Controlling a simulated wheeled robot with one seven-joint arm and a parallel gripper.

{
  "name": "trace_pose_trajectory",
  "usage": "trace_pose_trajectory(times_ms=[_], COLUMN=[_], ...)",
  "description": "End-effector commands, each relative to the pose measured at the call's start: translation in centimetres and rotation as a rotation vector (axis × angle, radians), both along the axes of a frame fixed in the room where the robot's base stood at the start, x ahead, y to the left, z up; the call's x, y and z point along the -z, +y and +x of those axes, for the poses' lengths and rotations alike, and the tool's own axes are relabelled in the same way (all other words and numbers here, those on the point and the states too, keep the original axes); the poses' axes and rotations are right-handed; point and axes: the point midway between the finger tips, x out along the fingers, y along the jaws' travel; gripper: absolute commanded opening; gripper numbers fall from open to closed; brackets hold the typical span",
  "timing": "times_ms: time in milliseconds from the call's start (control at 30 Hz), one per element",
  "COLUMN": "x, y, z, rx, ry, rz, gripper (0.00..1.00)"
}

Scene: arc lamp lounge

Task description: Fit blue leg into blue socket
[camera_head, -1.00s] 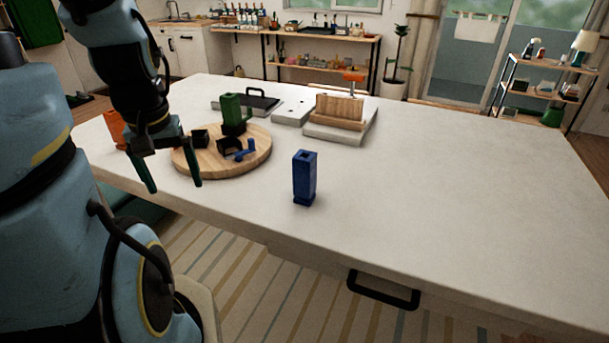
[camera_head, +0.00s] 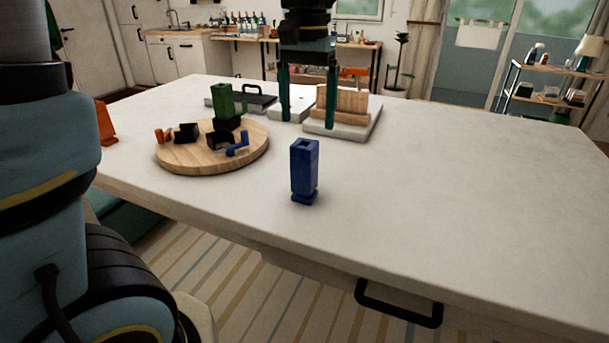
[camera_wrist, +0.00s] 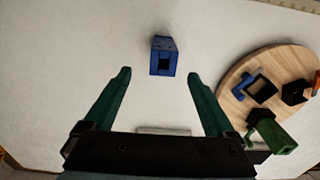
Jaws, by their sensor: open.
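The blue leg (camera_head: 304,171) stands upright on the white table, right of the round board. In the wrist view the blue leg (camera_wrist: 163,57) lies ahead of my fingertips, between their lines, with its open top facing me. On the wooden disc are several dark sockets; the one with a blue piece (camera_head: 237,144) lies near the board's right front edge, and this blue piece (camera_wrist: 240,87) also shows in the wrist view. I take it as the blue socket. My gripper (camera_head: 307,121) is open and empty, in the air above the table, apart from the leg.
The round wooden board (camera_head: 195,162) also carries a green leg (camera_head: 223,101) standing in a dark socket and a small orange piece (camera_head: 162,136). An orange leg (camera_head: 105,123) stands at the table's left. A wooden block (camera_head: 345,101) sits on a slab behind. The table's right side is clear.

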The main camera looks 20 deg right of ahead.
Motion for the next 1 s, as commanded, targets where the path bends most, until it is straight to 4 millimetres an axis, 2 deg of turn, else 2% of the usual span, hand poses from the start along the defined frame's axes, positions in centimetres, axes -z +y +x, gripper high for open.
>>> trace_pose_trajectory(times_ms=[200,467,733,1000], x=[3.4,5.4,9.2,10.1], y=[0.1,0.2,0.4,0.3], z=[0.0,0.1,0.5,0.5], rx=[-0.001,-0.001,-0.001,-0.001], ry=[0.003,0.002,0.002,-0.001], rz=[0.004,0.003,0.003,-0.001], gripper=[0.90,0.90,0.90,0.90])
